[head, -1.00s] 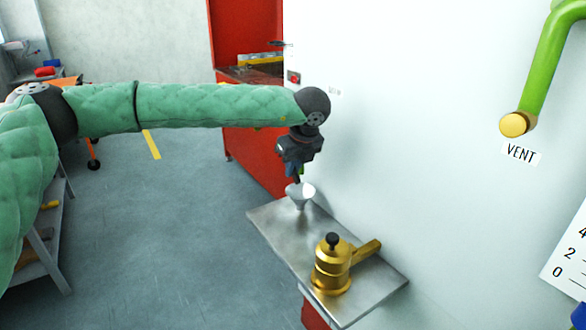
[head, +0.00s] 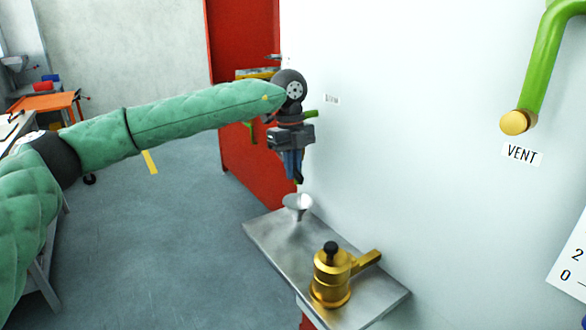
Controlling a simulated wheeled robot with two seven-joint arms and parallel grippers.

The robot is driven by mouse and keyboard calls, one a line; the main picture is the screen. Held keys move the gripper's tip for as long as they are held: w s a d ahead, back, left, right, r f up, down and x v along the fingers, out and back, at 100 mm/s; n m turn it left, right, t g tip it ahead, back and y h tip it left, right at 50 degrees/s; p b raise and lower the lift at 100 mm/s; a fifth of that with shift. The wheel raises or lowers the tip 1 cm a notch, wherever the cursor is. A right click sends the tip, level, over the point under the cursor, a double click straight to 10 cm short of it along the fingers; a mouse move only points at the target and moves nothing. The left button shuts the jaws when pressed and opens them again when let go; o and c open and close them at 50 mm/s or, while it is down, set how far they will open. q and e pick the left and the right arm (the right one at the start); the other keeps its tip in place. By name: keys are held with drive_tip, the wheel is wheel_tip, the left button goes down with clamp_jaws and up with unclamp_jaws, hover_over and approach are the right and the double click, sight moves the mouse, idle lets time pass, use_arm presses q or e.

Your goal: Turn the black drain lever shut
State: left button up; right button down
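My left gripper (head: 292,178) hangs from the green padded arm with its blue fingers pointing down, above and slightly behind the metal funnel (head: 297,202). The fingers look close together, but I cannot tell whether they are open or shut, or whether anything is between them. I cannot make out the black drain lever for certain; my gripper and wrist cover part of the wall and a green pipe (head: 311,113) there. My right gripper is not in view.
A steel shelf (head: 270,243) on the white wall carries the funnel and a brass pot (head: 331,280) with a black knob and side handle. A green vent pipe (head: 545,65) with a brass end is at upper right. A red cabinet (head: 238,100) stands behind my arm.

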use_arm(q)
drive_tip(key=o, duration=0.4)
drive_tip(key=shift+r, duration=0.1)
